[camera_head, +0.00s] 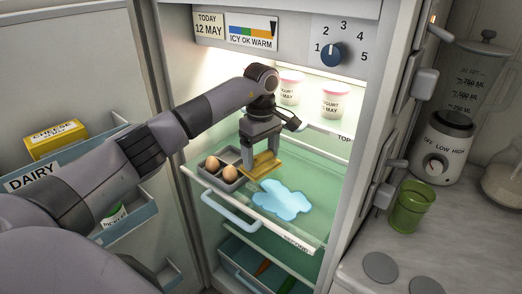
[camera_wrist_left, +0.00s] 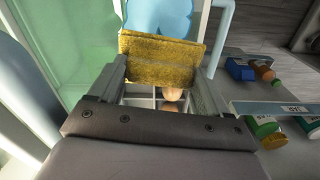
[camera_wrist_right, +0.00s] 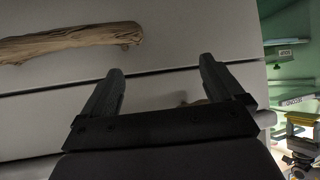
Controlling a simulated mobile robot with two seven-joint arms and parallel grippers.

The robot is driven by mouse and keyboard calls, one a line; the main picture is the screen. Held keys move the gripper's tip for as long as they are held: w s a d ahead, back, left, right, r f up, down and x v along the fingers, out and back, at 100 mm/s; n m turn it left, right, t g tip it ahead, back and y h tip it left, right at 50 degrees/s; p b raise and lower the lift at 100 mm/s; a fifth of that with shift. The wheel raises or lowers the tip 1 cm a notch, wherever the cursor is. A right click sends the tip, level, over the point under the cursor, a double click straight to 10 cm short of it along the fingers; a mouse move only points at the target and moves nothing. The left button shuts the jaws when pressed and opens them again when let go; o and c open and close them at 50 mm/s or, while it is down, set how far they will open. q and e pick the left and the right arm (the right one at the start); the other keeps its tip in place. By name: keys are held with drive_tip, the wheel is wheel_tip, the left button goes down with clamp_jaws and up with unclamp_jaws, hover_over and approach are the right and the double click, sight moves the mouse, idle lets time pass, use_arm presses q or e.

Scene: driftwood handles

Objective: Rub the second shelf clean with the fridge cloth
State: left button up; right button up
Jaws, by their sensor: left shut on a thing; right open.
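The fridge cloth (camera_head: 262,166) is yellow and held in my left gripper (camera_head: 262,158), above or on the second shelf (camera_head: 315,222). In the left wrist view the cloth (camera_wrist_left: 160,58) spans between the two fingers. A pale blue spill (camera_head: 280,200) lies on the green glass shelf, just in front of the cloth. I cannot tell whether the cloth touches the shelf. My right gripper (camera_wrist_right: 155,85) is open and empty in the right wrist view, in front of grey panels with a driftwood handle (camera_wrist_right: 70,40).
An egg tray (camera_head: 222,174) with eggs sits on the shelf left of the cloth. A light blue handle (camera_head: 230,213) is at the shelf's front. Yogurt tubs (camera_head: 336,101) stand on the top shelf. The open door with its dairy bin (camera_head: 75,165) is at left.

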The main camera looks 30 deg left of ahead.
use_arm(q)
drive_tip(key=shift+f+b, duration=2.15)
drive_tip(key=shift+f, duration=0.85)
drive_tip(key=shift+f+b, duration=0.6)
drive_tip(key=shift+f, duration=0.5)
drive_tip(key=shift+d, duration=0.15)
